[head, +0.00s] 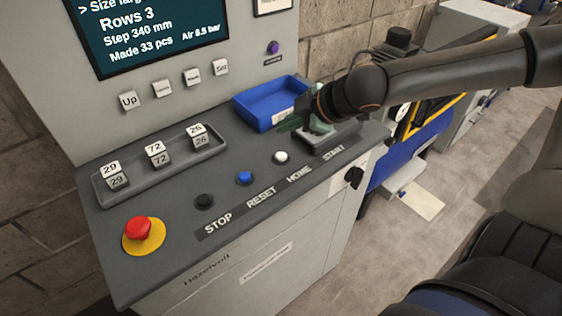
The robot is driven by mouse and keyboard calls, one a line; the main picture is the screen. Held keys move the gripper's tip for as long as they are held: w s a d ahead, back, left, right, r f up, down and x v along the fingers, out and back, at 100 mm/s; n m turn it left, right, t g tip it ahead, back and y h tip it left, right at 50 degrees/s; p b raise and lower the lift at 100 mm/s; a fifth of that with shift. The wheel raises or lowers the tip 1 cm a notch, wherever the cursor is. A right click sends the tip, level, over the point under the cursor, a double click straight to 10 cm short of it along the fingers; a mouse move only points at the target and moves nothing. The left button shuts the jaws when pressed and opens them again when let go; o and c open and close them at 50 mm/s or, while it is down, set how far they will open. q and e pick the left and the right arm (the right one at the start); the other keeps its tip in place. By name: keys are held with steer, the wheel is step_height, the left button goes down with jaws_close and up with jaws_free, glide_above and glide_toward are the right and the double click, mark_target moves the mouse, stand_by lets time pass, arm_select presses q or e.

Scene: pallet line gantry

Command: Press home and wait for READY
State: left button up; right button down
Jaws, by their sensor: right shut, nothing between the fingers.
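The white HOME button (281,157) stands on the sloping grey console, between the blue RESET button (244,178) and the START position. My right gripper (309,121) is shut and empty, just beyond HOME to the upper right, above the START end of the row. It hides the START button, and I cannot tell whether it touches anything. HOME is uncovered. The dark screen (150,32) reads Rows 3, Step 340 mm, Made 33 pcs and Air 6.5 bar. Its top is cut off, and no READY shows. My left gripper is out of view.
A black STOP button (204,201) and a red emergency button (139,229) lie at the left. A grey tray (134,190) holds several numbered blocks. A blue bin (262,108) stands behind the gripper. Keys such as Up (129,100) line the panel.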

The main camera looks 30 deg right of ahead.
steer(key=b, duration=0.3)
glide_above(286, 157)
step_height(286, 157, down, 4)
steer(key=shift+f, duration=0.2)
steer(key=shift+f+b, duration=0.3)
steer(key=shift+f, duration=0.1)
arm_select(q)
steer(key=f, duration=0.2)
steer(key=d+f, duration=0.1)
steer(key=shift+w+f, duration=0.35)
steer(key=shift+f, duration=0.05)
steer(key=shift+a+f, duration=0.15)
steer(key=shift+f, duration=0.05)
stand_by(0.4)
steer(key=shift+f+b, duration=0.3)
steer(key=shift+b, duration=0.15)
arm_select(e)
steer(key=shift+f, duration=0.4)
